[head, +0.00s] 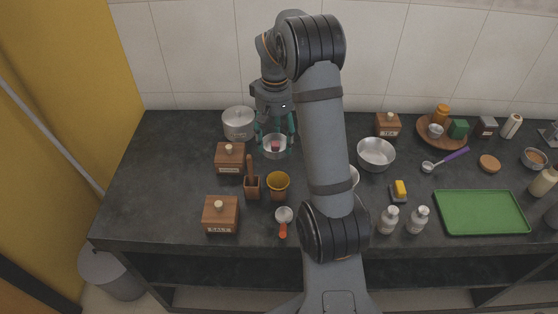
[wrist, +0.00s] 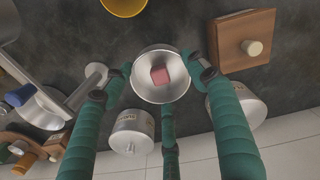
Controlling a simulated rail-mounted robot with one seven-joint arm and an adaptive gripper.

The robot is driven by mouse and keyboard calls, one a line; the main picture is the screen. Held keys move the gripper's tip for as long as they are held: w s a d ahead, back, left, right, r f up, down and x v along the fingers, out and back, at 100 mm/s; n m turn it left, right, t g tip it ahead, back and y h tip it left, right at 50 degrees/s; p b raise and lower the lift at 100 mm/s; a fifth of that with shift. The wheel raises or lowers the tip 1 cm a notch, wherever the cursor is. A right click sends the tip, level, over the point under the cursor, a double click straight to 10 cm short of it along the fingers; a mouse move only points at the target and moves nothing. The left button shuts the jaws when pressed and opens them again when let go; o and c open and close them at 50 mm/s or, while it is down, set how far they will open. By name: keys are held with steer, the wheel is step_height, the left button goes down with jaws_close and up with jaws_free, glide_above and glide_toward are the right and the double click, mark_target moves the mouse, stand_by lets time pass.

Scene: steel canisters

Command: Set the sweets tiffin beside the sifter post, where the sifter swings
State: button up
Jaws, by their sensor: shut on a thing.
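My gripper (head: 275,138) has its teal fingers around a round, open steel vessel (head: 275,152), seemingly the sweets tiffin. In the wrist view the vessel (wrist: 144,91) sits upright between the fingers, with a reddish-pink block (wrist: 160,75) inside. Whether its base touches the counter is unclear. A grey metal fixture with an upright-looking rod and a round pale end (wrist: 96,72) is at the left of the wrist view; it may be the sifter post. My arm hides that area in the head view.
A lidded steel canister (head: 238,124) stands close left of the vessel; another (wrist: 131,133) shows in the wrist view near the wall. A wooden box (head: 230,158), brown-yellow cup (head: 278,184) and steel bowl (head: 376,153) are nearby. Dark counter left of the boxes is bare.

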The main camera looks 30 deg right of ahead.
step_height(320, 180, down, 3)
steer(key=shift+a+r, duration=0.1)
steer(key=shift+r, duration=0.05)
steer(key=shift+f, duration=1.95)
steer(key=shift+f, duration=0.1)
steer(key=shift+f+b, duration=0.15)
steer(key=shift+b, duration=0.25)
steer(key=o, duration=1)
steer(key=shift+o, duration=0.8)
step_height(320, 180, up, 12)
steer(key=shift+r+p, duration=0.25)
steer(key=shift+p, duration=0.55)
